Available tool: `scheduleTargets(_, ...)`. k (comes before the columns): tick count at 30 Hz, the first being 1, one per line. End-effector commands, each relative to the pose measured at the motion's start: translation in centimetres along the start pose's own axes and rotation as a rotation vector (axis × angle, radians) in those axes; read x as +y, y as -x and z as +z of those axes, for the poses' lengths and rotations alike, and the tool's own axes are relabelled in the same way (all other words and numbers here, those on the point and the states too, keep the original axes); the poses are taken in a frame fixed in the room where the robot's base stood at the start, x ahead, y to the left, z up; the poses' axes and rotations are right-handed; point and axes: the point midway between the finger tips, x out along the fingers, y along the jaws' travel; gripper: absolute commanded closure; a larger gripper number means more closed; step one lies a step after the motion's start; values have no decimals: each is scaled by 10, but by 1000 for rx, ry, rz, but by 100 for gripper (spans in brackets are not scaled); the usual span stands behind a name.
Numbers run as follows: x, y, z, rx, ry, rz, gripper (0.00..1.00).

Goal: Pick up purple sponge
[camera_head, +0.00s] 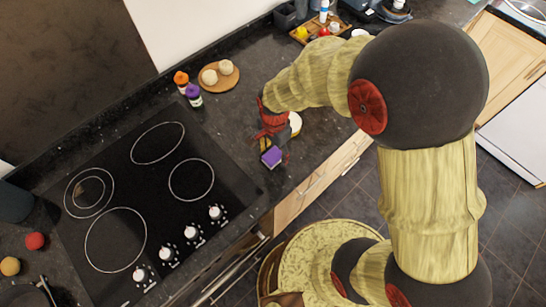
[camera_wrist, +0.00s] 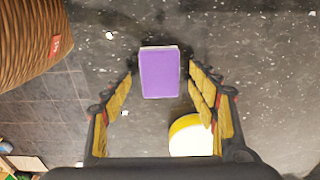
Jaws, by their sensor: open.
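The purple sponge (camera_wrist: 160,74) lies on the dark speckled counter, between and just beyond my open fingertips in the wrist view. It also shows in the head view (camera_head: 271,157), near the counter's front edge, right of the cooktop. My gripper (camera_wrist: 158,82) is open, with yellow-padded fingers on either side of the sponge and a gap on each side. In the head view my gripper (camera_head: 268,143) is above the counter, partly hidden by its own wrist. I cannot tell its exact height above the sponge.
A white round item with a yellow rim (camera_wrist: 190,136) stands close to the right finger. The black cooktop (camera_head: 130,200) lies to the left. Two bottles, one orange-capped (camera_head: 181,82) and one purple-capped (camera_head: 194,95), and a round wooden board (camera_head: 218,86) stand behind.

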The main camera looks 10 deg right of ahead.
Motion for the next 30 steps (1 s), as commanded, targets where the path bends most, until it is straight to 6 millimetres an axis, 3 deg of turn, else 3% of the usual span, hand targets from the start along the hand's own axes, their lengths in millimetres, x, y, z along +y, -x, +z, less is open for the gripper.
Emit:
scheduleTargets(7, -1, 0, 0, 1, 1, -2, 42)
scheduleTargets(26, -1, 0, 0, 1, 1, -2, 78)
scheduleTargets(30, -1, 0, 0, 1, 1, -2, 79)
